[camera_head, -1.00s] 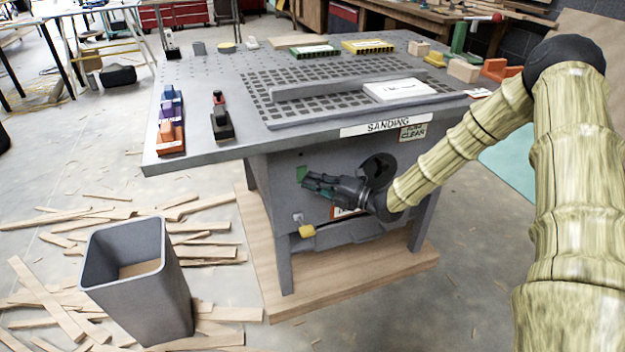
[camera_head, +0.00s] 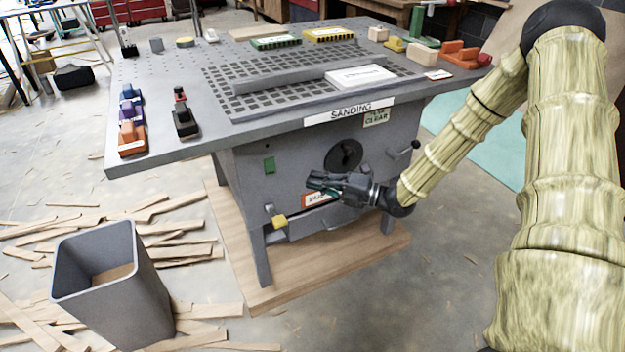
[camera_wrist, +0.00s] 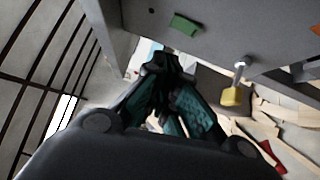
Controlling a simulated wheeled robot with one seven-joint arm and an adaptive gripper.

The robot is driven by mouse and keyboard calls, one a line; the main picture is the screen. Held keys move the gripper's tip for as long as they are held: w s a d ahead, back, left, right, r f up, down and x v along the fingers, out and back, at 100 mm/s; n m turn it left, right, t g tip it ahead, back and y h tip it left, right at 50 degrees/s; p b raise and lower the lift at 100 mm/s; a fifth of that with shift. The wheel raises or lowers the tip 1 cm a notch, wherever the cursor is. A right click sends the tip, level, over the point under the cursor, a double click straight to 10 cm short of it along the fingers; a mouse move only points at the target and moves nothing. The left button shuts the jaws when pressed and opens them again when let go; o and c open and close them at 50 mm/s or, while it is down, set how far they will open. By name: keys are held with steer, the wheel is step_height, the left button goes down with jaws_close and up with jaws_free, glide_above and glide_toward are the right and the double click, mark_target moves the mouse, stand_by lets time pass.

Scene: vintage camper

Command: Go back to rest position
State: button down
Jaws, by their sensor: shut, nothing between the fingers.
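My gripper (camera_head: 318,182) is in front of the front panel of the grey sanding table (camera_head: 245,205), below its top. Its fingers point to the left in the head view. In the wrist view, the dark fingers of my gripper (camera_wrist: 160,65) come together at the tips, with nothing held between them. My bamboo-like arm reaches in from the right.
A yellow padlock (camera_head: 279,221) hangs on the panel's lower left, below a green square (camera_head: 269,165). A dark round hub (camera_head: 343,155) and a crank (camera_head: 404,149) are on the panel. A grey bin (camera_head: 118,285) stands among wood strips at the lower left.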

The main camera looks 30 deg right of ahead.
stand_by(0.4)
steer(key=s+a+f+m+g+h, duration=0.25)
steer(key=s+f+m, duration=0.2)
steer(key=f, duration=0.35)
steer(key=s+a+f+m+g+h, duration=0.1)
steer(key=s+a+f+m+h, duration=0.25)
steer(key=f+m, duration=0.3)
steer(key=s+a+f+m+g+h, duration=0.25)
steer(key=f+m, duration=0.25)
steer(key=f, duration=0.3)
steer(key=s+a+f+m+g+h, duration=0.15)
steer(key=s+f+m, duration=0.25)
steer(key=s, duration=0.4)
steer(key=s+a+f+m+g+h, duration=0.1)
steer(key=s+f+m+g, duration=0.2)
steer(key=s, duration=0.4)
steer(key=s+d+f+m+g+h, duration=0.1)
steer(key=s+f+m, duration=0.15)
steer(key=s, duration=0.35)
steer(key=s+f+m+g+h, duration=0.1)
steer(key=s+m+g, duration=0.15)
steer(key=s, duration=0.45)
step_height(320, 180, up, 14)
steer(key=t+p, duration=0.1)
steer(key=p, duration=1.2)
steer(key=shift+w, duration=0.15)
